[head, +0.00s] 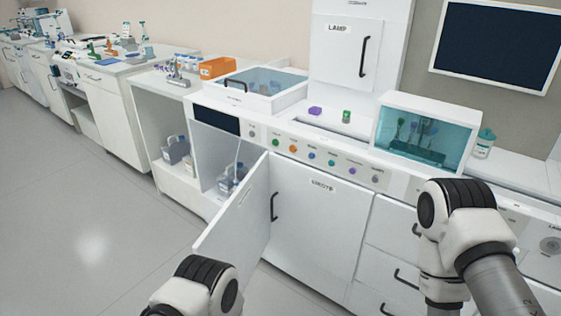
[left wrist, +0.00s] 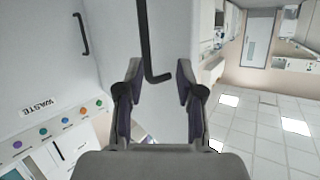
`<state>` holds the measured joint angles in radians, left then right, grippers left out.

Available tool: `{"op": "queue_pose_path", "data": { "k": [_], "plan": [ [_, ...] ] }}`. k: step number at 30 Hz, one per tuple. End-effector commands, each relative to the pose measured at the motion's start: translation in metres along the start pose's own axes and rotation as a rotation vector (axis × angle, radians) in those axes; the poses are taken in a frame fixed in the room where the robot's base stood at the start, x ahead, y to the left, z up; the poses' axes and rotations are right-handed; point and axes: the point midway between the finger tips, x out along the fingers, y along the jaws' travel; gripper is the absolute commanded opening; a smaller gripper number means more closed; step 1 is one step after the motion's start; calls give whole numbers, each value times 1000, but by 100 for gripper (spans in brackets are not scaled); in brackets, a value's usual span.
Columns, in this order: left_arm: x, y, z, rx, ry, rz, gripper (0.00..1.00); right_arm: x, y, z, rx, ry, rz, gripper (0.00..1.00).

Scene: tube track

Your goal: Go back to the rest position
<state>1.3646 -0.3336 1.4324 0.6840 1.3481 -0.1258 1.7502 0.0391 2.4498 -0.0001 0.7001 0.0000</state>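My left gripper (left wrist: 159,72) is open in the left wrist view, its two dark fingers apart. A black bar handle (left wrist: 147,45) on a white door panel (left wrist: 180,30) shows between and beyond the fingertips, touching neither finger as far as I can see. In the head view a white cabinet door (head: 235,215) stands swung open above my left arm, whose wrist is at the bottom edge. My left gripper is out of that view. My right arm comes in at the right; its gripper is outside the picture.
The open cabinet holds bottles in a carrier (head: 232,180). A closed door with a black handle (head: 274,206) and drawers (head: 385,250) lie to its right. A purple block (head: 315,111), a green-capped vial (head: 347,116) and a teal glass case (head: 425,135) stand on the counter. The floor (head: 80,220) at left is clear.

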Motion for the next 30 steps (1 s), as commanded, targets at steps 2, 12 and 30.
{"op": "queue_pose_path", "data": {
  "k": [2, 12, 30],
  "plan": [
    [-4, -18, 6, 34, -76, 19, 37, -2, 0, 0, 1, 0, 0, 40],
    [-110, -131, 51, 169, -680, 138, 37, -13, 0, 0, 1, 0, 0, 40],
    [-292, -190, 43, 170, -1240, 271, 37, -18, 0, 0, 1, 0, 0, 40]
  ]
}}
